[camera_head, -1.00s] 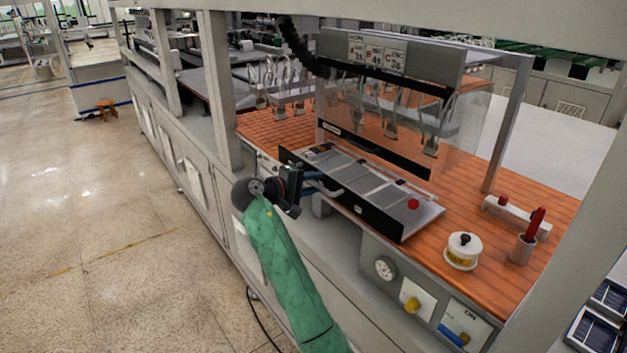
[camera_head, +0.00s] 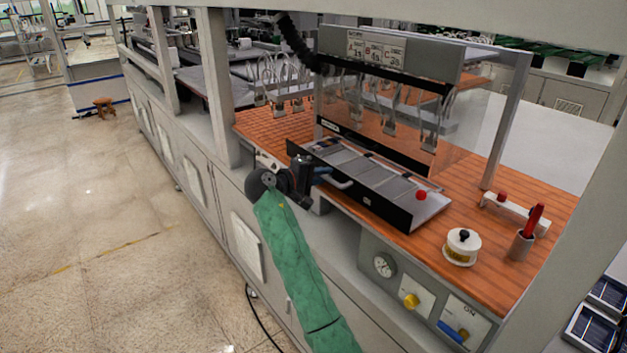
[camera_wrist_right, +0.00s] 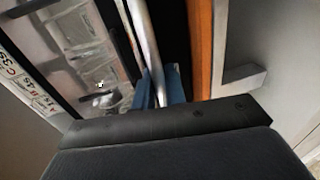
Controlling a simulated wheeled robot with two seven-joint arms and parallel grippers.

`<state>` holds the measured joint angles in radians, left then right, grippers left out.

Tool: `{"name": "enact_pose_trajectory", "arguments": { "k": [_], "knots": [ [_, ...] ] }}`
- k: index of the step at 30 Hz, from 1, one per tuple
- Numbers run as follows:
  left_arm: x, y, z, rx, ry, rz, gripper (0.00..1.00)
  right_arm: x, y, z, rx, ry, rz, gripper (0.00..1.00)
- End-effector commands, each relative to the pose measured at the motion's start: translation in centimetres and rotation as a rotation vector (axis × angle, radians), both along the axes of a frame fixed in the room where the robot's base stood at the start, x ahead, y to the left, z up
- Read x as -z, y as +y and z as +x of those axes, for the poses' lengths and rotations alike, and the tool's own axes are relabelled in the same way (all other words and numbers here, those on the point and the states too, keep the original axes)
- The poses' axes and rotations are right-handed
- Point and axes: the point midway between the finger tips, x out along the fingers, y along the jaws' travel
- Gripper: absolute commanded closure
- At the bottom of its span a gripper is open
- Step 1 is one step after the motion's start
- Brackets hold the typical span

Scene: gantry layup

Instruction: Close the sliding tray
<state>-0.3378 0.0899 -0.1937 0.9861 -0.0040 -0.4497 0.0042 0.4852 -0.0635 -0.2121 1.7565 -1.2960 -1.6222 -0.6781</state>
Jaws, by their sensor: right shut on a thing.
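The sliding tray (camera_head: 385,208) is a long, shallow tray with a black front wall and grey plates inside, on the wooden worktop. Part of it sticks out in front of the machine's clear shield, and its back part is close to the shield's lower edge. A pale bar handle (camera_head: 340,184) is on its front. My right gripper (camera_head: 322,172) is shut on this handle, coming from the front left. In the right wrist view the blue fingers (camera_wrist_right: 160,88) are around the pale handle bar (camera_wrist_right: 143,38). My left gripper is not in view.
The machine with a label panel (camera_head: 376,48) and clear shield (camera_head: 400,115) stands behind the tray. A red knob (camera_head: 421,195) is at the tray's right end. A white round container (camera_head: 461,247) and a cup with red tools (camera_head: 522,245) stand at right. Grey posts frame the bench.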

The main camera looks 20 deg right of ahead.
Motion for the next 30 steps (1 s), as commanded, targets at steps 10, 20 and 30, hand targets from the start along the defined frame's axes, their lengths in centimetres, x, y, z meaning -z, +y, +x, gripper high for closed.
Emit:
{"name": "enact_pose_trajectory", "arguments": {
  "k": [10, 20, 30],
  "knots": [
    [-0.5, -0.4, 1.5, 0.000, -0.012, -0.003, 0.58, 0.1, -7.5, 2.7, 0.003, 0.001, 0.000, 1.00],
    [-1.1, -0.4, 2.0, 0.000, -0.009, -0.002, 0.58, 0.1, -11.8, 4.3, 0.002, 0.001, 0.001, 1.00],
    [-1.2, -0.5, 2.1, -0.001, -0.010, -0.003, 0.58, 0.0, -12.8, 4.6, 0.002, 0.000, 0.000, 1.00]
  ]
}}
